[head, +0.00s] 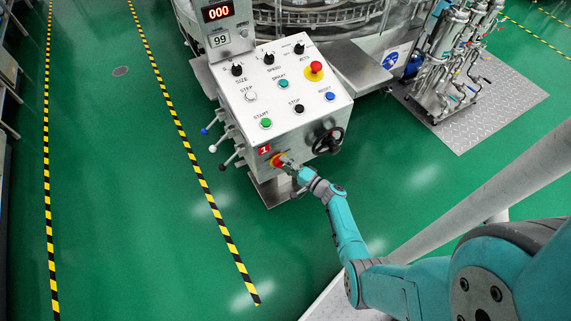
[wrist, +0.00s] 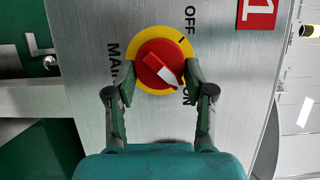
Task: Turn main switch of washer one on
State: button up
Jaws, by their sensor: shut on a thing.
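The main switch (wrist: 158,58) is a red round knob with a raised red handle on a yellow ring, set in a metal panel. The handle's white end points to the lower right in the wrist view, toward the partly hidden "ON" label; "OFF" is at the upper right. My gripper (wrist: 160,78) has one finger on each side of the knob and is shut on it. In the head view the switch (head: 277,160) is on the lower front of the washer's control box (head: 290,95), beside a red "1" plate (head: 264,149). My gripper (head: 289,167) reaches it from the lower right.
A black handwheel (head: 328,141) is right of the switch on the same front. Levers (head: 226,160) stick out on the left side. The top carries knobs, buttons and a red emergency stop (head: 316,68). Green floor (head: 130,220) is clear to the left.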

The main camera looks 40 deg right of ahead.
dwell(0.4)
jog(key=o, duration=1.2)
jog(key=shift+c, duration=0.2)
jog(key=s+d, duration=0.1)
jog(key=s, duration=1.1)
jog(key=shift+d, duration=0.15)
jog(key=shift+f, duration=0.1)
